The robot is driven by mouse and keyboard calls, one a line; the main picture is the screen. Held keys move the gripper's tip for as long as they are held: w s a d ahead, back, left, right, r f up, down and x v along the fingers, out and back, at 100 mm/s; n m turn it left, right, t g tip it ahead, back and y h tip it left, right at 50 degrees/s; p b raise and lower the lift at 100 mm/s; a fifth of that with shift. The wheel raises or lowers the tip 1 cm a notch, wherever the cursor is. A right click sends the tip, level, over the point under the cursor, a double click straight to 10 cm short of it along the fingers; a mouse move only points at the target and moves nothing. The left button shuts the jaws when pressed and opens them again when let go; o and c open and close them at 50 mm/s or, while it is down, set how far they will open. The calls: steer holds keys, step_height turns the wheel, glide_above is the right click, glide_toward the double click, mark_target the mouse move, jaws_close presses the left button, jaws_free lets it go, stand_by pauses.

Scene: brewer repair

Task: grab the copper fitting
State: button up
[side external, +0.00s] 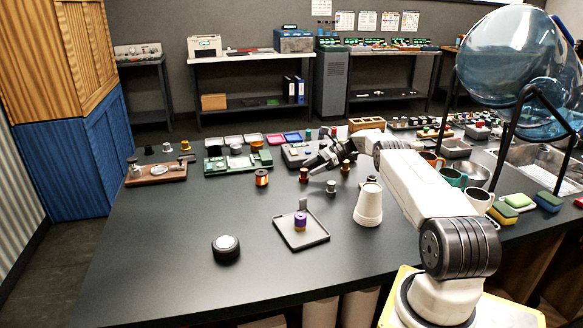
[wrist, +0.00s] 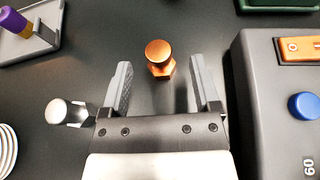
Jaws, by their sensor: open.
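The copper fitting (wrist: 160,55), with a round cap over a hex-shaped body, stands upright on the dark table in the wrist view. My gripper (wrist: 161,66) is open, its two fingers on either side of the line to the fitting. The fitting is at the fingertip end of the gap, and I see no contact. In the side external view my gripper (side external: 318,165) is low over the table from the right. A small copper-coloured fitting (side external: 304,174) stands just off its fingertips there.
A silver fitting (wrist: 62,112) is left of my left finger. A grey box (wrist: 262,100) with an orange switch and blue button stands close on the right. A tray (wrist: 40,38) holds a purple-topped piece. A white cone-shaped vessel (side external: 369,205) stands nearer. The table's front left is mostly clear.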

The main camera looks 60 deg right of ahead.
mark_target(299, 182)
steer(key=shift+w, duration=0.1)
steer(key=shift+x, duration=2.55)
steer(key=shift+a+r, duration=0.1)
steer(key=shift+a, duration=0.05)
steer(key=shift+c, duration=0.2)
jaws_close()
